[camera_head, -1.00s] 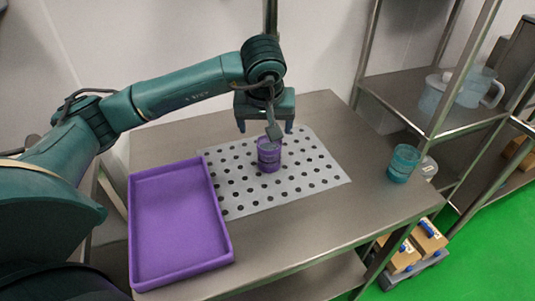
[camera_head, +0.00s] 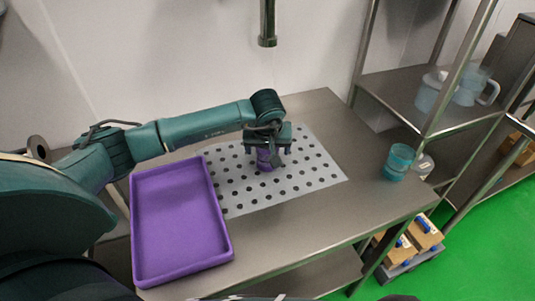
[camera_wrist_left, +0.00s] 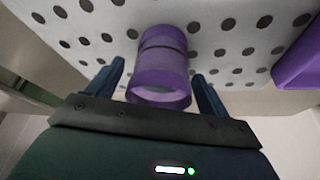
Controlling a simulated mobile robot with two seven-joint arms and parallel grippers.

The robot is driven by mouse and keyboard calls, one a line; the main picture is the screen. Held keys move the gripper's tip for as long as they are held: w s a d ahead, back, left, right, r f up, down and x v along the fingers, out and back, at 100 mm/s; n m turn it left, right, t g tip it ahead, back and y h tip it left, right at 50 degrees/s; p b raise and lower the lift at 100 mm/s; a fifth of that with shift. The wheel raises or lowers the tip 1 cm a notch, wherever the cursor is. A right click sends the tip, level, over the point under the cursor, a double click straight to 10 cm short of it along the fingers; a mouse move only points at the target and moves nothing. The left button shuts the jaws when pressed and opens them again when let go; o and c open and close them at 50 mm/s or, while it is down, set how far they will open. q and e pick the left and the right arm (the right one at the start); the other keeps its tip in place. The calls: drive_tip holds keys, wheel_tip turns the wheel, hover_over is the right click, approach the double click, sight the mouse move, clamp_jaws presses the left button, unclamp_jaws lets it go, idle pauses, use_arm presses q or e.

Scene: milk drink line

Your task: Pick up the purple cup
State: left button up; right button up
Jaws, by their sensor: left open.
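The purple cup (camera_head: 264,160) stands upright on the white perforated mat in the head view, partly hidden by my left gripper. My left gripper (camera_head: 268,158) is low over the mat at the cup. In the left wrist view the purple cup (camera_wrist_left: 160,65) lies between the two blue fingers of my left gripper (camera_wrist_left: 158,80), with a visible gap on each side. The gripper is open. My right gripper is not in view.
The perforated mat (camera_head: 315,172) lies on a steel table (camera_head: 345,205). A purple tray (camera_head: 180,225) is at the table's left. A teal cup (camera_head: 398,160) stands near the right edge. A steel shelf (camera_head: 420,120) with clear jugs (camera_head: 475,88) stands at the right.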

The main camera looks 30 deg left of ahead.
use_arm(q)
drive_tip(key=c, duration=1.3)
